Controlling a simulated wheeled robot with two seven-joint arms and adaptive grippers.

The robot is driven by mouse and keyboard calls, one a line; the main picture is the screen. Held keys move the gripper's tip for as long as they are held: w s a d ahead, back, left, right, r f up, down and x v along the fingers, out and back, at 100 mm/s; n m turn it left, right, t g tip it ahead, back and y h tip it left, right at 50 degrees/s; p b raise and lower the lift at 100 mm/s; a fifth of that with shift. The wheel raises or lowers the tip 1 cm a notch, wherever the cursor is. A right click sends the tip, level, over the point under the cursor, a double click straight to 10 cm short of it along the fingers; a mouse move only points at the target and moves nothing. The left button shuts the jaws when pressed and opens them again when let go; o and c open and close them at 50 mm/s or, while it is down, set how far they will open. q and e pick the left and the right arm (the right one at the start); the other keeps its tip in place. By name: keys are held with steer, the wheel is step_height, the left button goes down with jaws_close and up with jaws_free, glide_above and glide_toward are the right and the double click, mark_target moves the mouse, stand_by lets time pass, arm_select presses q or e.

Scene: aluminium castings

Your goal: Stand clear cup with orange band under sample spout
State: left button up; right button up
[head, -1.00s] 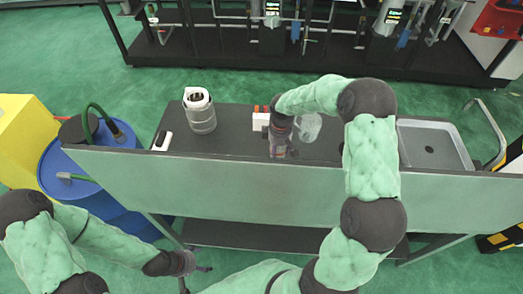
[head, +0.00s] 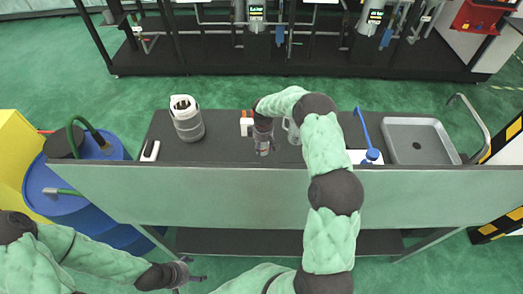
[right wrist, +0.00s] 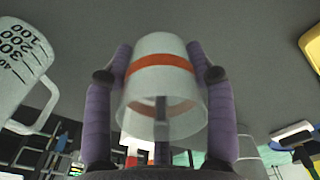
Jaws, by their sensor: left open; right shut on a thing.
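The clear cup with an orange band (right wrist: 160,75) is between the purple fingers of my right gripper (right wrist: 160,100) in the right wrist view, and the fingers are shut on it. Its wide open rim faces the wrist camera, and the narrow base points away. In the head view my right gripper (head: 264,142) is over the dark bench, and the cup is hard to make out there. I cannot tell whether it touches the bench. My left gripper (head: 190,275) is open and empty in front of the bench. Taps on the back rigs show, but I cannot tell which is the sample spout.
A clear measuring jug (right wrist: 25,65) stands beside the cup. Blue drums stand left; rigs (head: 255,25) stand behind a green floor gap.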

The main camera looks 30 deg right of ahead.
steer(key=shift+w+d+f, duration=0.15)
steer(key=shift+w+f, duration=0.35)
steer(key=shift+f, duration=0.15)
steer(key=shift+w+d+f, duration=0.15)
steer(key=shift+w+f, duration=0.3)
steer(key=shift+f, duration=0.15)
step_height(320, 180, down, 3)
steer(key=shift+w+d+f, duration=0.1)
steer(key=shift+w, duration=0.05)
steer(key=shift+f, duration=0.15)
steer(key=o, duration=0.9)
steer(key=shift+o, duration=0.2)
